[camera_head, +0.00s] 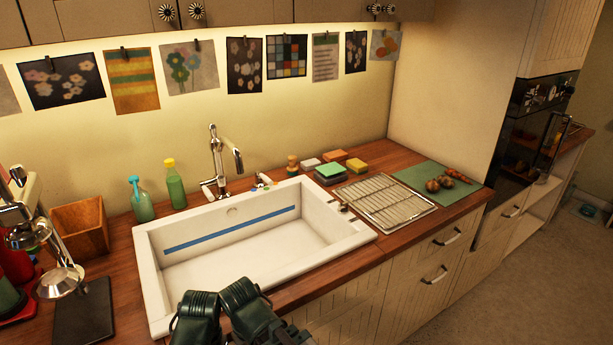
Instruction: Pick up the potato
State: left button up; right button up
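Small round brown items that look like potatoes (433,186) lie on a green mat (411,173) at the right end of the wooden counter. Longer orange-brown pieces, perhaps carrots (461,177), lie beside them on the right.
A white sink (240,252) fills the middle of the counter. A wire rack (385,200) lies between it and the mat. Sponges (331,170), a green bottle (175,186) and a tall faucet (218,165) stand behind. An oven (540,115) is at right. Floor is open at lower right.

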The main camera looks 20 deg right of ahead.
aim_at(446, 181)
jog(key=l+z, duration=0.15)
jog(key=l, duration=1.4)
jog(key=l+z, duration=0.15)
jog(key=l, duration=1.35)
